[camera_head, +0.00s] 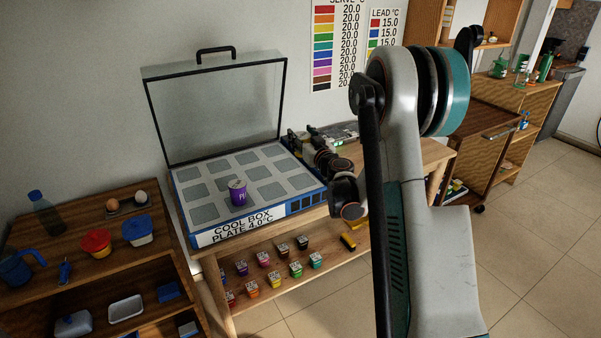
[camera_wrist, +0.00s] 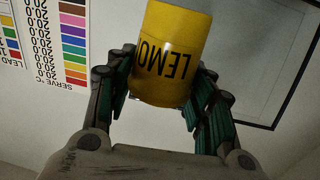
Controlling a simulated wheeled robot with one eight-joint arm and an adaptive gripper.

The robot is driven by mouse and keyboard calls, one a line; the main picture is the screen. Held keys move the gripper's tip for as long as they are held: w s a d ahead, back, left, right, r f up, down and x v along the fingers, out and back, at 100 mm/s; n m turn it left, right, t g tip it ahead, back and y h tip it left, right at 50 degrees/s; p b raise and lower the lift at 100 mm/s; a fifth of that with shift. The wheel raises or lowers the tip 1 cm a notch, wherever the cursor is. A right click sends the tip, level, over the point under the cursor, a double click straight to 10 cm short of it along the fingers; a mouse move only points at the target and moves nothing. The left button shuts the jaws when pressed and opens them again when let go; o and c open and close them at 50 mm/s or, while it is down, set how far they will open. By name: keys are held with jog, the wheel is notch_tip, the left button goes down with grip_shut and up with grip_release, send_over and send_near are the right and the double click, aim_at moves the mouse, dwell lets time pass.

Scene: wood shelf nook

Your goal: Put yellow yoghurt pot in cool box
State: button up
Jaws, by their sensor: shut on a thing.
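My gripper (camera_wrist: 167,78) is shut on the yellow yoghurt pot (camera_wrist: 178,40), with one finger on each side. The pot's dark lettering reads "LEMO" upside down in the wrist view. In the head view I cannot make out the held pot; my dark wrist joints are at the right end of the cool box. The cool box (camera_head: 213,240) stands on the wooden bench with its clear lid (camera_head: 215,110) raised against the wall. A purple pot (camera_head: 238,192) stands on its plate of grey squares, and the other visible squares are empty.
Several coloured pots, including a purple one (camera_head: 242,268), stand on the bench's lower shelf (camera_head: 300,300). A shelf unit (camera_head: 110,250) at left holds a blue jug (camera_head: 16,268), a bottle (camera_head: 43,212) and bowls. A colour chart (camera_head: 336,50) hangs on the wall.

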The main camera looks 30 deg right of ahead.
notch_tip(320, 180, down, 11)
jog(key=b, duration=0.3)
jog(key=shift+f+b, duration=0.2)
jog(key=shift+b, duration=0.15)
jog(key=shift+f, duration=0.1)
jog(key=o, duration=1.1)
jog(key=shift+o, duration=0.2)
jog(key=shift+s, duration=0.1)
